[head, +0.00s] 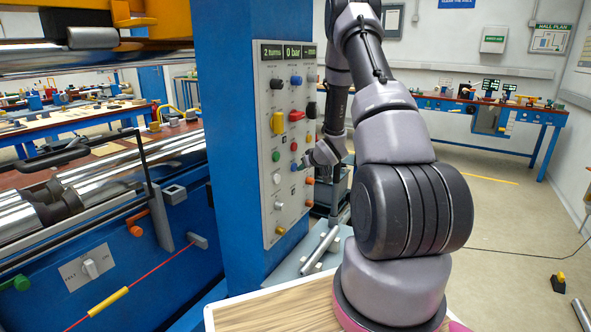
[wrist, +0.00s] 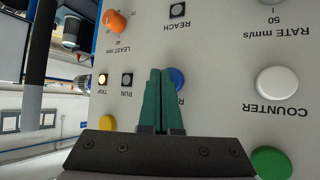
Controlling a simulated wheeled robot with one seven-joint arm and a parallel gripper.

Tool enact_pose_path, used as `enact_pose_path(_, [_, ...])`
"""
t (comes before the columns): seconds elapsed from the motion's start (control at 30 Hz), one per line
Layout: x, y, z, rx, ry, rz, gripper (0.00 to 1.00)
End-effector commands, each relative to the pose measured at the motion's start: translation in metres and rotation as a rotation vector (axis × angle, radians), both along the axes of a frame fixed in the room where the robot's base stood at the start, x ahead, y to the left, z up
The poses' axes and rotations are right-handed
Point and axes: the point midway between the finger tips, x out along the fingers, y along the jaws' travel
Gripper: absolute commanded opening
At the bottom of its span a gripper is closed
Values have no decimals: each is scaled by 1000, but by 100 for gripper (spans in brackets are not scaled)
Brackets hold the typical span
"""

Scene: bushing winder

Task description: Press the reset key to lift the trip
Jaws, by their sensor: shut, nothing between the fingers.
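The reset key is a round blue button on the grey control panel, partly hidden behind my fingers in the wrist view (wrist: 178,79). Its label is mostly covered; only an R shows. In the head view a small blue button (head: 294,167) sits beside my gripper (head: 303,166). In the wrist view my gripper (wrist: 160,74) is shut and empty, its green fingertips together in front of the blue button. I cannot tell whether they touch it. The TRIP lamp (wrist: 102,79) is lit yellow. The RUN lamp (wrist: 127,79) is dark.
Close by are the white COUNTER button (wrist: 276,81), a green button (wrist: 270,162), an orange knob (wrist: 115,22) and the dark REACH lamp (wrist: 178,10). The panel (head: 267,215) stands on a blue column (head: 229,120). A steel bar (head: 320,250) lies below it.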

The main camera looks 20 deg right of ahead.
Motion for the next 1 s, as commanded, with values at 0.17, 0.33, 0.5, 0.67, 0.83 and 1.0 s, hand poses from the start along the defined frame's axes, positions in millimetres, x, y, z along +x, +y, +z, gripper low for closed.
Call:
enact_pose_path(0.17, [1, 1, 0, 0, 0, 0, 0])
enact_pose_path(0.33, [2, 2, 0, -1, 0, 1, 0])
enact_pose_path(0.5, [4, 3, 0, -1, 0, 1, 0])
enact_pose_path(0.67, [6, 4, 0, -1, 0, 1, 0])
enact_pose_path(0.83, [7, 5, 0, -1, 0, 1, 0])
enact_pose_path(1.0, [7, 5, 0, -1, -1, 1, 0])
